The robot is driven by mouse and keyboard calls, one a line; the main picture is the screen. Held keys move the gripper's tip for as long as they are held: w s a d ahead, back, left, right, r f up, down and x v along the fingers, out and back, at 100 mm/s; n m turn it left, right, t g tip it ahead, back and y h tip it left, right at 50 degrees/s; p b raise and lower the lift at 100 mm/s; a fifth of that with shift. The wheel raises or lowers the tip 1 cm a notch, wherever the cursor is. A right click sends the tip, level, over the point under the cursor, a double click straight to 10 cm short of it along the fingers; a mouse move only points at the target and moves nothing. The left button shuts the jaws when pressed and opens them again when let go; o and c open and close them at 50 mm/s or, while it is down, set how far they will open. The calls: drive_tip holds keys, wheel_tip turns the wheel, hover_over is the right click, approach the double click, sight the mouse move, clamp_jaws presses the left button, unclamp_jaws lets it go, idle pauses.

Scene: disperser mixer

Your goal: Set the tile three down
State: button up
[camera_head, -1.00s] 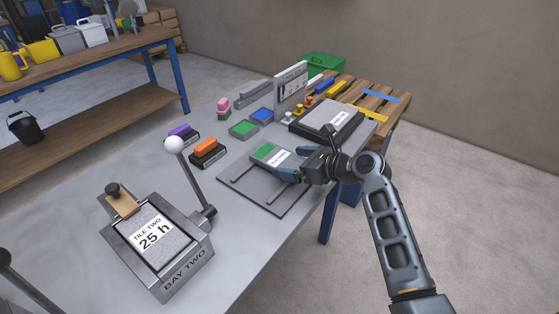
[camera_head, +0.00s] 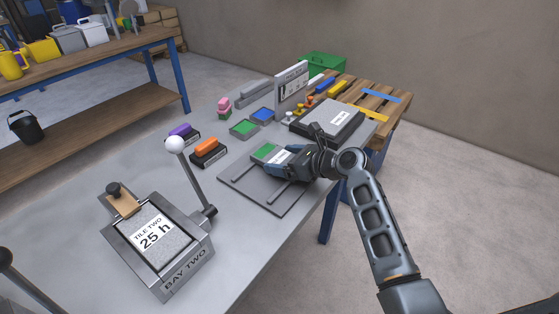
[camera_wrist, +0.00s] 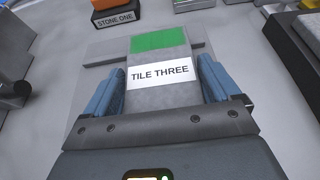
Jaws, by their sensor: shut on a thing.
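Tile three is a grey tile with a green end (camera_head: 265,152) and a white label reading "TILE THREE" (camera_wrist: 160,73). It is at the far end of a flat grey plate with raised strips (camera_head: 252,184) on the bench. My gripper (camera_head: 276,163) is shut on the tile, with a blue finger along each long side in the wrist view (camera_wrist: 158,85). The tile looks level and low over the plate. I cannot tell whether its underside touches the plate, and its near end is hidden by my gripper.
Bay two (camera_head: 185,283) holds tile two at the front left, beside a white-knobbed lever (camera_head: 175,145). Orange (camera_head: 207,148) and purple blocks stand to the left. Bare bench shows front left.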

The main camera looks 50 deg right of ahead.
sight(284, 160)
drive_tip(key=shift+r, duration=0.1)
drive_tip(key=c, duration=0.5)
drive_tip(key=shift+r, duration=0.1)
drive_tip(key=shift+r, duration=0.55)
wheel_tip(284, 160, up, 3)
drive_tip(key=shift+f+p, duration=0.1)
drive_tip(key=shift+p, duration=0.2)
drive_tip(key=s+d+r, duration=0.2)
drive_tip(key=s, duration=0.1)
drive_tip(key=s+d+r, duration=0.2)
drive_tip(key=s+d, duration=0.1)
drive_tip(key=s+d+r, duration=0.2)
drive_tip(key=s+r, duration=0.1)
drive_tip(key=shift+d, duration=0.35)
